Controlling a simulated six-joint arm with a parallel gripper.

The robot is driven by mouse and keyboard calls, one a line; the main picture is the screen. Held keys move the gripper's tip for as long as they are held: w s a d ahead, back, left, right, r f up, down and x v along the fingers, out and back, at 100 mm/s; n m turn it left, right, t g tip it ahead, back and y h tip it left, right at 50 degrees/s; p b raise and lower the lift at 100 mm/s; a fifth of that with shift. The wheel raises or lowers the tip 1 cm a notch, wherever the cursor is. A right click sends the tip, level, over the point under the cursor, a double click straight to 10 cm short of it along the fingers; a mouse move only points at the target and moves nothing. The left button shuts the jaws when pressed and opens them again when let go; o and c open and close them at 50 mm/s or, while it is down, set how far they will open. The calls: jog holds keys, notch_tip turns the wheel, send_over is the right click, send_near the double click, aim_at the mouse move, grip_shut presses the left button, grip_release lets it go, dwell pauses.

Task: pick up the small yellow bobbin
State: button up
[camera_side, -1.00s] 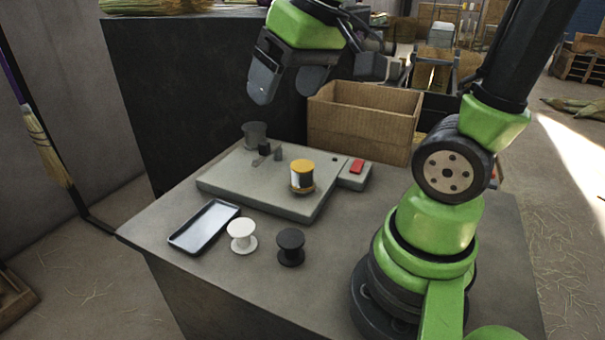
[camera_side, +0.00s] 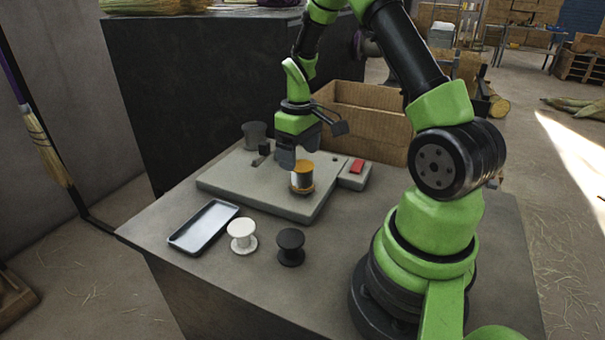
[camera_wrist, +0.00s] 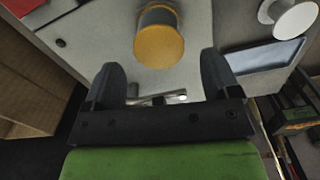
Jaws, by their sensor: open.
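The small yellow bobbin (camera_side: 303,174), with a yellow top and a silvery wound middle, stands upright on the grey machine plate (camera_side: 240,184). My gripper (camera_side: 299,148) is low over the plate, just behind and to the left of the bobbin's top. In the wrist view the bobbin's yellow flange (camera_wrist: 160,46) lies just beyond the open fingertips (camera_wrist: 160,62), roughly centred across the gap. The jaws are empty. I cannot tell whether a finger touches the bobbin.
A white spool (camera_side: 242,237) and a black spool (camera_side: 291,247) stand in front of the plate, beside a shallow tray (camera_side: 204,226). A cardboard box (camera_side: 368,118) stands behind.

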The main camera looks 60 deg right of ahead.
aim_at(299, 164)
jog(key=shift+f, duration=2.8)
jog(key=c, duration=1)
